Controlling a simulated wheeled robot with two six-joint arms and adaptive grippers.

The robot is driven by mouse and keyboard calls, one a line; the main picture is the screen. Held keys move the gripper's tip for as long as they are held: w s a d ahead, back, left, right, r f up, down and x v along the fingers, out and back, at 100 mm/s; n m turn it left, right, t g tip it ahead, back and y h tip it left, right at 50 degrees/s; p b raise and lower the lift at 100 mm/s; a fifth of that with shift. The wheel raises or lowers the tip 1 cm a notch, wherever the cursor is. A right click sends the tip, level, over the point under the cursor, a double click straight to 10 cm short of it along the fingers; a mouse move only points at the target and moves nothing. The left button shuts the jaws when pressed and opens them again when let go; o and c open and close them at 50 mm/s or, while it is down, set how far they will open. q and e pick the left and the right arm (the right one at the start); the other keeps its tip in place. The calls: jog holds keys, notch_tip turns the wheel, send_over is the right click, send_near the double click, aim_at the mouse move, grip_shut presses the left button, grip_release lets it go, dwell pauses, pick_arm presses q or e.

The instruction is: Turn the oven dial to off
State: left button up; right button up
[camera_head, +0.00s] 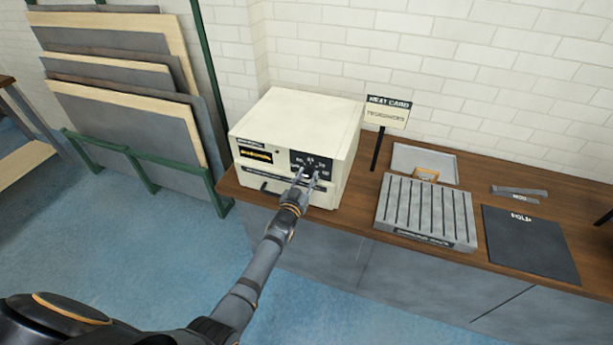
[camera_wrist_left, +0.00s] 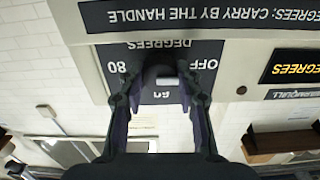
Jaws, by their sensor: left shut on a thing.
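The cream oven (camera_head: 298,118) stands on the wooden counter, with a black dial panel (camera_head: 326,160) at its front right. My left gripper (camera_head: 307,177) reaches the panel. In the left wrist view, which is upside down, the dark round dial (camera_wrist_left: 154,73) sits between the fingers of my left gripper (camera_wrist_left: 160,88), shut on it. A short white mark (camera_wrist_left: 167,82) shows on the dial. "OFF" is printed to its right there, "80" to its left and "60" below. Exactly where the mark points is hard to tell. The fingers hide part of the panel in the head view.
A heat card sign (camera_head: 388,111) stands right of the oven. A ribbed grey block (camera_head: 427,211), a shallow tray (camera_head: 410,158) and a dark "HOLD" mat (camera_head: 530,243) lie farther right. A rack of boards (camera_head: 130,110) stands at the left.

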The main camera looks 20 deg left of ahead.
pick_arm(q)
jog(key=shift+f, duration=0.1)
dwell(0.3)
jog(key=o, duration=1.2)
jog(key=shift+c, duration=0.2)
jog(key=shift+s, duration=0.15)
jog(key=s, duration=1.1)
jog(key=shift+s+a, duration=0.2)
jog(key=shift+s, duration=0.2)
